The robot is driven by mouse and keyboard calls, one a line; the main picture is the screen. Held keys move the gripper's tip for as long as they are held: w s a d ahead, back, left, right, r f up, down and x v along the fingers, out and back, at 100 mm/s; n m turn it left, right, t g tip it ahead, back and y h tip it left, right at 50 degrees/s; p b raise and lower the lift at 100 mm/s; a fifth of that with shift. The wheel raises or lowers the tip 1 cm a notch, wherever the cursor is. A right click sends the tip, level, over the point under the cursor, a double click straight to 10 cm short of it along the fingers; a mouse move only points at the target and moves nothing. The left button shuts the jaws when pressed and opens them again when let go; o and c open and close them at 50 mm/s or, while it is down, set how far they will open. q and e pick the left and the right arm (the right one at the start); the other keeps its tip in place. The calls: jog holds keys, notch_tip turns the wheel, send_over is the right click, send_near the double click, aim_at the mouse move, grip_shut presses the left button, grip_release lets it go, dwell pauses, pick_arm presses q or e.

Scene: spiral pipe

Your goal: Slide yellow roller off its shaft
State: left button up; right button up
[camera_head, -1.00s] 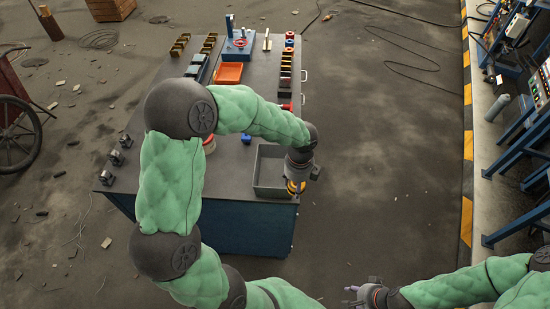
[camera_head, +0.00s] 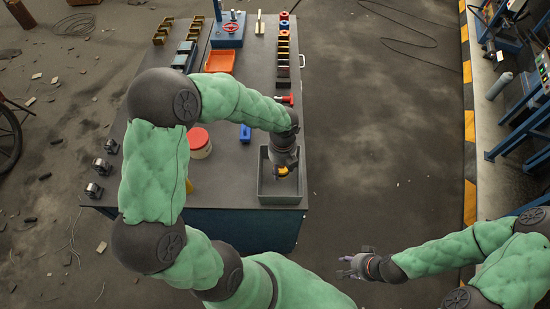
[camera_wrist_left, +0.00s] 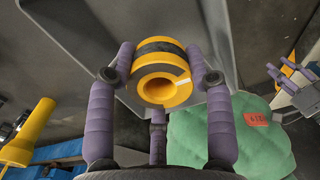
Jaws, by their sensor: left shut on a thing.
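The yellow roller (camera_wrist_left: 160,73) is a thick ring with a dark band and an open bore; no shaft shows in the bore. In the wrist view it sits between the purple fingers of my left gripper (camera_wrist_left: 160,78), which is shut on it. In the head view my left gripper (camera_head: 284,166) points down over the grey bin (camera_head: 264,190), with a bit of the yellow roller (camera_head: 283,171) showing below it. I cannot pick out the shaft. My right gripper (camera_head: 352,265) is open and empty, off the table at the lower right; it also shows in the wrist view (camera_wrist_left: 287,77).
The workbench (camera_head: 235,178) holds a red-lidded tub (camera_head: 199,142), a blue block (camera_head: 245,133), an orange tray (camera_head: 220,61), a blue press (camera_head: 228,32) and small metal fixtures (camera_head: 102,166) at the left edge.

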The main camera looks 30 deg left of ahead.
aim_at(280, 176)
pick_arm(q)
jog(key=shift+w+a+f+b, duration=0.35)
jog(key=shift+a+f, duration=0.15)
jog(key=shift+f, duration=0.15)
jog(key=shift+s+d+f+b, duration=0.1)
jog(key=shift+d+f+b, duration=0.05)
jog(key=shift+f+b, duration=0.45)
notch_tip(280, 176, down, 5)
jog(key=b, duration=0.5)
pick_arm(e)
notch_tip(280, 176, down, 8)
jog(key=shift+w+a+r, duration=0.25)
jog(key=shift+w+a, duration=0.05)
jog(key=shift+a, duration=0.1)
pick_arm(q)
jog(key=o, duration=1.3)
jog(key=shift+c, duration=0.2)
notch_tip(280, 176, up, 12)
pick_arm(e)
jog(key=shift+r, duration=0.1)
